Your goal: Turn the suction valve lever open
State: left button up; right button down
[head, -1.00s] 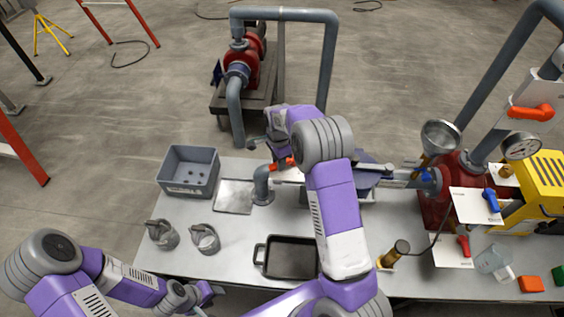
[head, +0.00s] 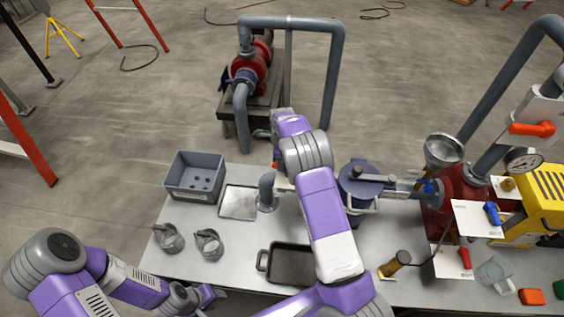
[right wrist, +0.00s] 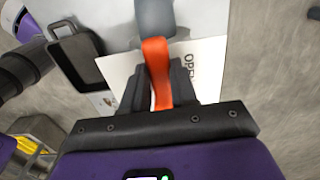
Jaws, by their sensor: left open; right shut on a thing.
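The orange suction valve lever (right wrist: 156,55) lies between the fingers of my right gripper (right wrist: 157,75) in the right wrist view. The gripper is shut on it. In the head view only a small bit of orange (head: 275,165) shows above the grey pipe elbow (head: 267,188); my right wrist hides most of the lever and the gripper. My left gripper (head: 207,297) is open and empty at the table's front left.
A blue lidded pot (head: 360,182) stands right of my right arm.

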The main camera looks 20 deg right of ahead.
dwell(0.4)
jog(key=c, duration=0.9)
grip_release()
notch_tip(320, 180, up, 8)
jog(key=shift+f+p, duration=0.2)
jog(key=shift+p, duration=0.1)
